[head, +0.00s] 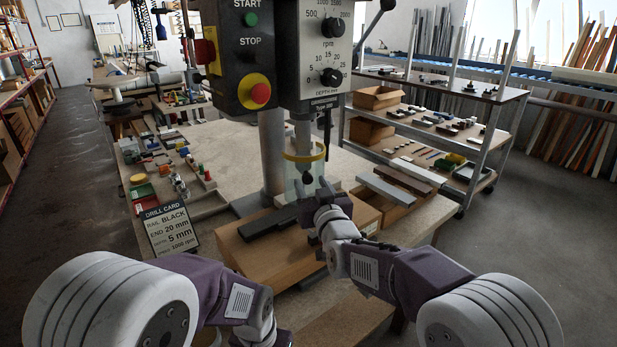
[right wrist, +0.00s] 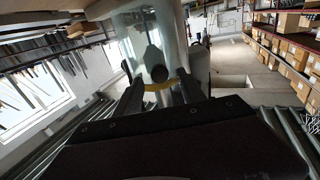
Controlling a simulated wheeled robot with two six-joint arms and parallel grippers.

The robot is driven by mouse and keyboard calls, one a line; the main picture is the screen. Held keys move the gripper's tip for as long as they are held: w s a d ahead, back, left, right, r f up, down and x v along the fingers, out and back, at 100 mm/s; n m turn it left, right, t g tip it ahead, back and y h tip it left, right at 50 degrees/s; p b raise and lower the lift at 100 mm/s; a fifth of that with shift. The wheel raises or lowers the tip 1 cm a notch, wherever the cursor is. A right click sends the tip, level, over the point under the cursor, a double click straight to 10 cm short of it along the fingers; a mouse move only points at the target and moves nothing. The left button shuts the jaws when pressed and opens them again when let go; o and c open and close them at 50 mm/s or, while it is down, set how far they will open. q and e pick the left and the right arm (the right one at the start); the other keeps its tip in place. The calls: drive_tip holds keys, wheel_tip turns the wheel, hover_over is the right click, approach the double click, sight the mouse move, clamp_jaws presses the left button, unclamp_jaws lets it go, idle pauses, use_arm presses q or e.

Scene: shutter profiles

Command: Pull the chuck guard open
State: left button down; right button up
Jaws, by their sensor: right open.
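The chuck guard (head: 304,166) is a clear sleeve with a yellow rim, around the chuck under the drill head. In the right wrist view the guard (right wrist: 146,38) and its yellow band are straight ahead. My right gripper (head: 314,190) is at the guard's lower front right. Its two dark fingers (right wrist: 162,88) are apart, one on each side of the yellow band in the picture. I cannot tell whether they touch the guard. My left arm comes in from the lower left, and its gripper is out of the picture.
The drill press head (head: 268,50) stands on a column (head: 273,150). A dark profile (head: 270,222) lies on a wooden block (head: 262,255) below the guard. A drill card (head: 171,230) stands at left. A shelved cart (head: 440,130) is at right. The bench left of the column is partly clear.

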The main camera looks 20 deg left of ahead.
sight(308, 179)
drive_tip(key=x, duration=0.4)
drive_tip(key=shift+d+p, duration=0.1)
drive_tip(key=shift+p, duration=0.2)
clamp_jaws()
idle(1.1)
